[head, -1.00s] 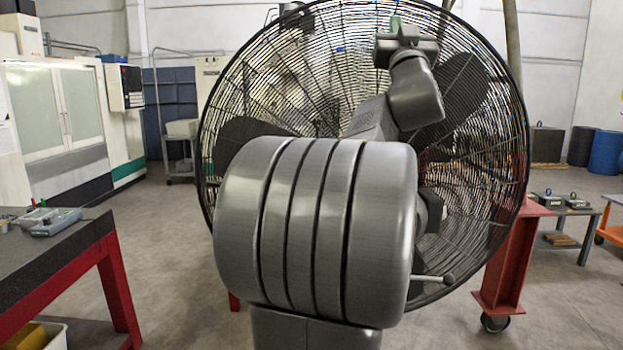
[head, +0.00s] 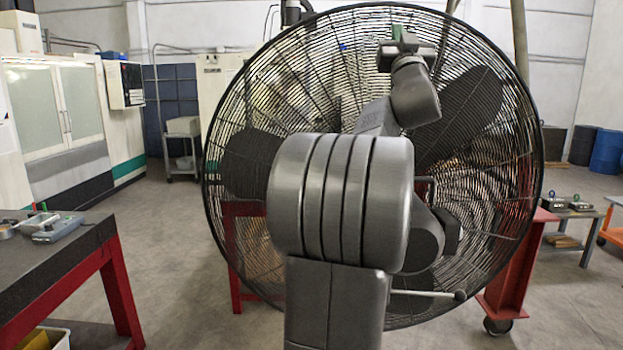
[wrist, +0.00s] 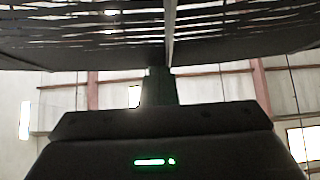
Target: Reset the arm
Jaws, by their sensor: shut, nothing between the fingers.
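My arm rises in front of me in the head view, its thick grey rounded links filling the middle. Its wrist end is high, right of centre, in front of a big round fan (head: 255,90). In the wrist view my gripper (wrist: 160,76) shows as a dark housing with a green light and a narrow dark post above it. It is shut and holds nothing. The fan's wire grille (wrist: 60,30) crosses the top of the wrist view. The fingertips are hard to make out in the head view.
A dark-topped table with red legs (head: 75,262) stands at left, carrying a small grey device (head: 58,228). A red wheeled stand (head: 515,270) is at right. A white machine (head: 65,125) stands behind left. Grey floor is open between table and fan.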

